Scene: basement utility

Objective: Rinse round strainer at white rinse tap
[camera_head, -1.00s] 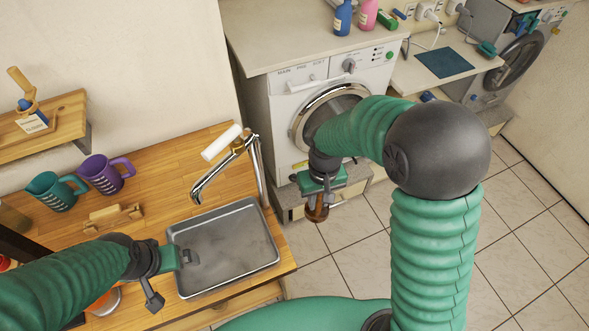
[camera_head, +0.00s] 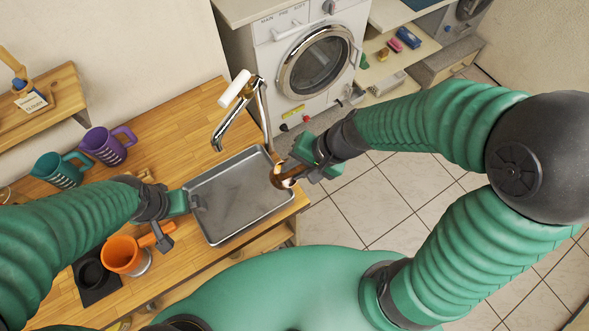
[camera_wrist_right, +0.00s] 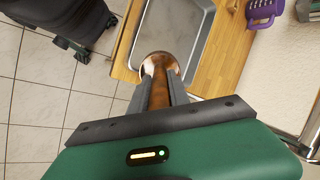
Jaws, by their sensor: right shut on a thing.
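My right gripper (camera_head: 304,174) is shut on the brown handle of the round strainer (camera_head: 281,176), which has a shiny coppery bowl. It holds the strainer at the right rim of the grey metal basin (camera_head: 235,198); height is hard to judge. In the right wrist view the fingers grip the handle, with the strainer bowl (camera_wrist_right: 160,62) beyond them near the basin edge. The rinse tap (camera_head: 226,127), chrome with a white lever, stands behind the basin, its spout tip near the back-left rim. My left gripper (camera_head: 193,202) is at the basin's left rim; its jaw opening is unclear.
A washing machine (camera_head: 290,55) is behind the right side.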

